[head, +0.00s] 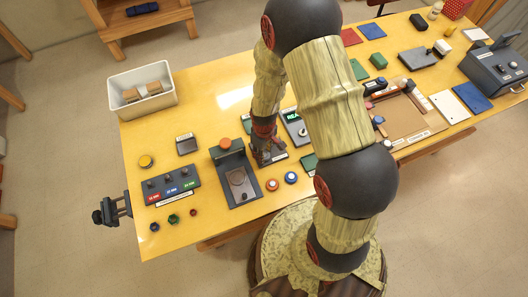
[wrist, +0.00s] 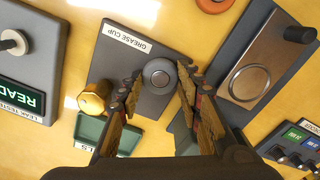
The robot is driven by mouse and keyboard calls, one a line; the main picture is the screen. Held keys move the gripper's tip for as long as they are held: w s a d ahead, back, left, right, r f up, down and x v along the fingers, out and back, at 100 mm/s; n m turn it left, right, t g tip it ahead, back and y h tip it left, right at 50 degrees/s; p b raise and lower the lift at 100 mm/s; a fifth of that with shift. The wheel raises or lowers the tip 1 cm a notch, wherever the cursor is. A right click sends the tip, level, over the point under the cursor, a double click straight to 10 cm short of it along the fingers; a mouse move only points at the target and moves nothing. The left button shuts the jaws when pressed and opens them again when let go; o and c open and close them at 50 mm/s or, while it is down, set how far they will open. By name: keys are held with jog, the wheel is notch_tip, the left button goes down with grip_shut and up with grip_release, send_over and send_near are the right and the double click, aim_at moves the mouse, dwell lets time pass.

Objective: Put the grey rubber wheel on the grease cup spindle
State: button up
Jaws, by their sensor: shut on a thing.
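The grey rubber wheel (wrist: 158,79), a dark ring with a lighter hub, sits between my fingertips in the wrist view. My gripper (wrist: 160,72) is shut on it, one finger on each side. Behind it is the dark plate (wrist: 115,62) labelled GREASE CUP, with a brass cup (wrist: 95,97) at its left edge. The spindle is not visible; the wheel may cover it, and I cannot tell whether the wheel is around it or above it. In the head view my gripper (head: 266,152) is over the same plate, and the wheel is hidden there.
Left of the plate in the wrist view is the leak tester (wrist: 45,50). A grey fixture with a metal plate (wrist: 275,55) stands close on the right. A green tray (wrist: 122,139) lies beside the plate. In the head view a white bin (head: 166,105) stands at the table's left corner.

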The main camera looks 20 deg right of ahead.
jog(key=o, duration=1.3)
jog(key=shift+o, duration=0.4)
jog(key=o, duration=0.4)
jog(key=shift+c, duration=0.2)
jog(key=shift+r, duration=0.1)
jog(key=shift+r+p, duration=2.4)
jog(key=shift+r, duration=0.95)
jog(key=shift+s, duration=0.1)
